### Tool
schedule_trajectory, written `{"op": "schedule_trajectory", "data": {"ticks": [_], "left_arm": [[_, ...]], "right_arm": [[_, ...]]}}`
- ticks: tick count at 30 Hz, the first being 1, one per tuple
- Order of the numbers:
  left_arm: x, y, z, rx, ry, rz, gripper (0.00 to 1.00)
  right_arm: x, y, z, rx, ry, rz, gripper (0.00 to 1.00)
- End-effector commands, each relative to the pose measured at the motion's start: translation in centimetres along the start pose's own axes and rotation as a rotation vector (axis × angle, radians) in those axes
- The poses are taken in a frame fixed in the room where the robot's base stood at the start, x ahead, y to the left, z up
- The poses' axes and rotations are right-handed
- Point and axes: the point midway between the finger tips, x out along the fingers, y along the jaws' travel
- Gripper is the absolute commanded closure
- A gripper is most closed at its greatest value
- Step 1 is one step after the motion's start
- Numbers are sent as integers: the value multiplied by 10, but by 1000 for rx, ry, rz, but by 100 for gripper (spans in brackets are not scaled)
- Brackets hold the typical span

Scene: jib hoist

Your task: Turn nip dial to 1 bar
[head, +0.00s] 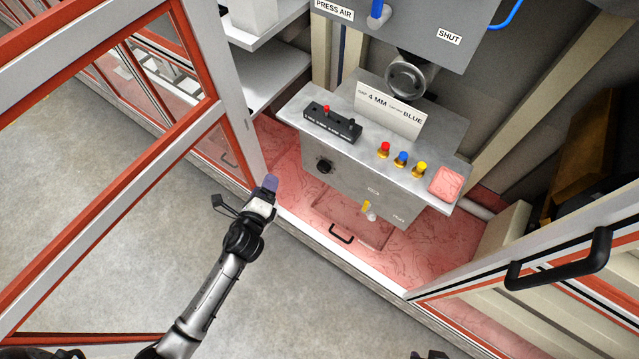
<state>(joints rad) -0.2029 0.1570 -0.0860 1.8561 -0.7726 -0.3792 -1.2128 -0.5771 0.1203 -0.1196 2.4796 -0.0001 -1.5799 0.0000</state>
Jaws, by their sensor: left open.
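A round black dial (324,166) sits on the front face of the grey control box (350,185), at its left. It looks like the nip dial, but its markings are too small to read. My left gripper (270,184) is in front of the box, left of and a little lower in the picture than the dial. It is open, apart from the dial, with nothing seen between its bluish fingertips.
A yellow lever (366,206) is on the same front face. On the box top are a black switch block (332,123), a sign (390,108), three coloured buttons (402,158) and a pink pad (446,183). Red-and-white framed doors stand open left (190,145) and right (560,262).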

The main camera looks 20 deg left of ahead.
Motion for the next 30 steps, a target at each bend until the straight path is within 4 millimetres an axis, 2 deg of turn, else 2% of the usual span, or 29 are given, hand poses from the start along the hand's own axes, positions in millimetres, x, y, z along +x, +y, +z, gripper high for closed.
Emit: {"op": "schedule_trajectory", "data": {"ticks": [1,3,9,12,15,20,26,30], "left_arm": [[17,28,-23,115,8,-54,25],[32,40,-40,279,20,-131,25],[64,72,-86,677,48,-319,25],[74,85,-104,825,59,-392,25],[80,95,-118,933,68,-447,25],[86,103,-130,1034,76,-501,25],[101,97,-138,1064,78,-521,25],[123,88,-145,1063,77,-520,25]], "right_arm": [[37,-2,13,0,-4,-1,57],[59,-3,22,0,-7,-2,57],[110,-5,40,0,-11,-3,57],[127,-6,45,0,-9,-3,57],[139,-6,48,0,-7,-2,57],[149,-6,50,0,-4,-2,57],[152,-6,51,0,-4,-2,57],[154,-6,51,0,-3,-1,57]]}}
